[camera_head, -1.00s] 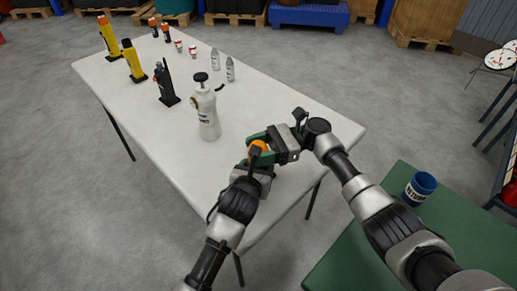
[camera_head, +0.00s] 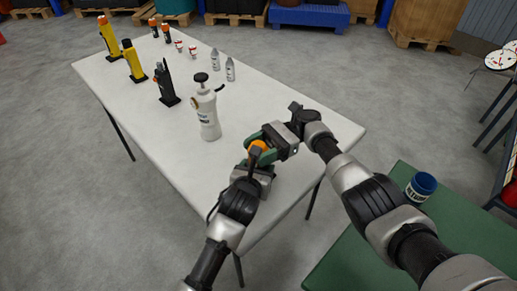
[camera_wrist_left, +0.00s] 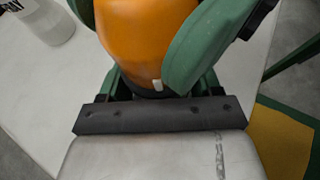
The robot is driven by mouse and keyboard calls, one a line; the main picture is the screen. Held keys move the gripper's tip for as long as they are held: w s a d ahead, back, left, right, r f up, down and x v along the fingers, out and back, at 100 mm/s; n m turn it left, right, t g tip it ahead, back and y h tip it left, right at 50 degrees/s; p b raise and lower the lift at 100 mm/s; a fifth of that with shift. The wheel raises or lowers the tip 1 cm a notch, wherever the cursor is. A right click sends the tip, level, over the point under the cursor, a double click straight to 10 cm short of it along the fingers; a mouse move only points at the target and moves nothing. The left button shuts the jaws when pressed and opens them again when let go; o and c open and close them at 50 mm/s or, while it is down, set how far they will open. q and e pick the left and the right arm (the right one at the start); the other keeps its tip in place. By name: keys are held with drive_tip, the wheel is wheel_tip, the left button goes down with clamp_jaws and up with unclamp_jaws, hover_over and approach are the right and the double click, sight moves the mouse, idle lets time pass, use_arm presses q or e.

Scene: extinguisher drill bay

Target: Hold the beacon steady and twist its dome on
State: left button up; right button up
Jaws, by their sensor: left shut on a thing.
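The beacon's orange dome (camera_head: 258,147) is near the front right end of the white table; it fills the top of the left wrist view (camera_wrist_left: 147,38). My left gripper (camera_head: 257,158) comes from below and is shut on the beacon under the dome; its fingers hide most of the body. A dark band (camera_wrist_left: 150,92) shows under the dome. My right gripper (camera_head: 264,143) reaches in from the right with its green fingers on both sides of the dome. Whether both fingers press on it cannot be told. The join between dome and body is hidden.
A white pump bottle (camera_head: 208,115) stands left of the grippers on the white table (camera_head: 180,155). Farther back are a black radio (camera_head: 166,85), yellow torches (camera_head: 133,62) and two grey bottles (camera_head: 230,70). A blue mug (camera_head: 420,187) stands on a green table (camera_head: 465,225) at right.

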sight(259, 144)
drive_tip(key=o, duration=0.7)
drive_tip(key=shift+d, duration=0.1)
drive_tip(key=shift+c, duration=0.2)
wheel_tip(259, 144, up, 10)
drive_tip(key=shift+o, duration=0.4)
